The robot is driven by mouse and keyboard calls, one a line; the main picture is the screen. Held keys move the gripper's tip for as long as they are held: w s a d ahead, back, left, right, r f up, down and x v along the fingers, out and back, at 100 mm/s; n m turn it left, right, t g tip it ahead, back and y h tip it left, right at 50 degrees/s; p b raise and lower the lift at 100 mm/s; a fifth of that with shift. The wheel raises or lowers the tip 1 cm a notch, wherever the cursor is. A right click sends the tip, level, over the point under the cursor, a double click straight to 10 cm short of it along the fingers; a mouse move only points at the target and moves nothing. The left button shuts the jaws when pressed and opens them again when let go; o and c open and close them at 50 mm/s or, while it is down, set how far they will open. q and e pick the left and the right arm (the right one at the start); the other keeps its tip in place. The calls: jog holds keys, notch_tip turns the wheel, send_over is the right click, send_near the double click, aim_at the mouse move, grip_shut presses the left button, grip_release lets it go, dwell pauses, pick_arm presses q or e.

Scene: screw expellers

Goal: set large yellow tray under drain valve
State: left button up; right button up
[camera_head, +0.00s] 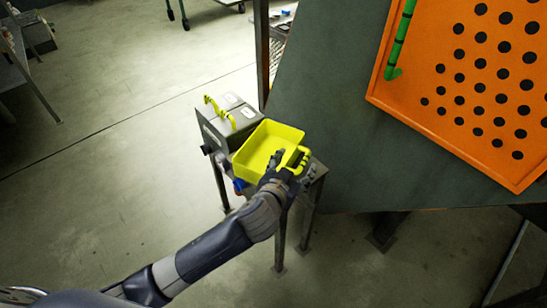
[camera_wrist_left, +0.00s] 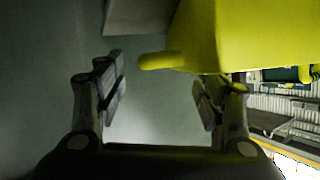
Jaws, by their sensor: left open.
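The large yellow tray (camera_head: 258,142) is an open box in the head view, at a small metal stand near the middle. It has a yellow handle (camera_head: 303,158) at its right side. My left gripper (camera_head: 287,170) is at this handle side, with its fingers apart. In the left wrist view the open fingers (camera_wrist_left: 160,88) stand apart, and the tray (camera_wrist_left: 245,35) fills the upper right. A yellow bar reaches from the tray across the gap between the fingers. I cannot make out a drain valve with certainty. My right gripper is not in view.
A grey box (camera_head: 224,124) with yellow handles sits beside the tray on the stand (camera_head: 311,200). A dark green machine wall (camera_head: 340,95) with an orange perforated panel (camera_head: 440,115) rises at the right. The floor (camera_head: 110,150) at left is mostly clear.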

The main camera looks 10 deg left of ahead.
pick_arm(q)
jog(key=b+x, duration=0.1)
jog(key=x, duration=0.3)
jog(key=shift+w+f, duration=0.1)
jog(key=shift+f, duration=0.1)
jog(key=shift+w+f, duration=0.1)
jog(key=shift+w, duration=0.3)
jog(key=c, duration=1.5)
grip_shut()
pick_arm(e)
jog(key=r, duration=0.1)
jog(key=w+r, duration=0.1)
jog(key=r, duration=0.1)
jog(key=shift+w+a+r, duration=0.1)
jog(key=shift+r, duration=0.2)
